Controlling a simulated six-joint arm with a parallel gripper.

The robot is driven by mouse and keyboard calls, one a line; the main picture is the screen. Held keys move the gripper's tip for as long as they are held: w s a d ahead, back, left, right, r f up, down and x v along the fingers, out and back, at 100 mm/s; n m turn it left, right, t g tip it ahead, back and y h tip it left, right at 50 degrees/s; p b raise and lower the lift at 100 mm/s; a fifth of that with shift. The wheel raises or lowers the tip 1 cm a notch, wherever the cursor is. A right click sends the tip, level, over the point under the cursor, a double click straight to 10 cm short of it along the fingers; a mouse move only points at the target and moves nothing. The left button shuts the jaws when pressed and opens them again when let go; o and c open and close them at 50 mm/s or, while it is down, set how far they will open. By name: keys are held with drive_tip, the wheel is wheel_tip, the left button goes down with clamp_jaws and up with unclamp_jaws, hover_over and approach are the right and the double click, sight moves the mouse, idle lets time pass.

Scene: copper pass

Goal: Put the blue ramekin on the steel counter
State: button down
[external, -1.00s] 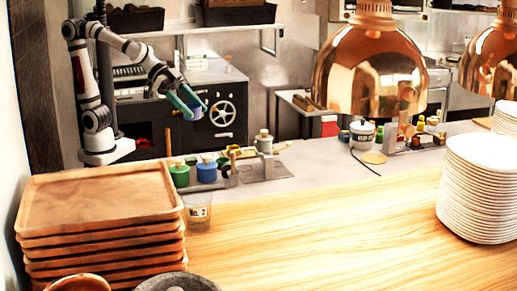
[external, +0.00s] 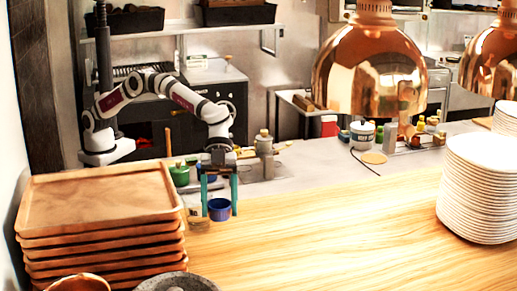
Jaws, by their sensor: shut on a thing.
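The blue ramekin (external: 220,210) is between the two teal fingers of my gripper (external: 219,207), which is shut on it and points straight down. The ramekin is upright over the near wooden counter, close to its back left part. I cannot tell whether its base touches the wood. The grey steel counter (external: 318,158) lies behind the wooden one. My wrist and fingers hide part of the steel counter's left end.
A clear labelled container (external: 194,209) stands close left of the ramekin. Stacked wooden trays (external: 100,215) are further left. A green pot (external: 180,175) and a grey bottle (external: 264,145) stand behind. Copper lamps (external: 370,65) hang at right. The wooden counter's middle (external: 340,225) is clear.

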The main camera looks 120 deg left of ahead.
sight(214, 214)
drive_tip(key=d+f, duration=0.1)
drive_tip(key=d+f+m+g, duration=0.1)
drive_tip(key=d, duration=0.1)
drive_tip(key=shift+w+m+h, duration=0.1)
drive_tip(key=shift+m+h, duration=0.2)
wheel_tip(214, 214, down, 10)
drive_tip(key=shift+r, duration=0.2)
drive_tip(key=shift+f, duration=0.2)
drive_tip(key=shift+c, duration=0.3)
unclamp_jaws()
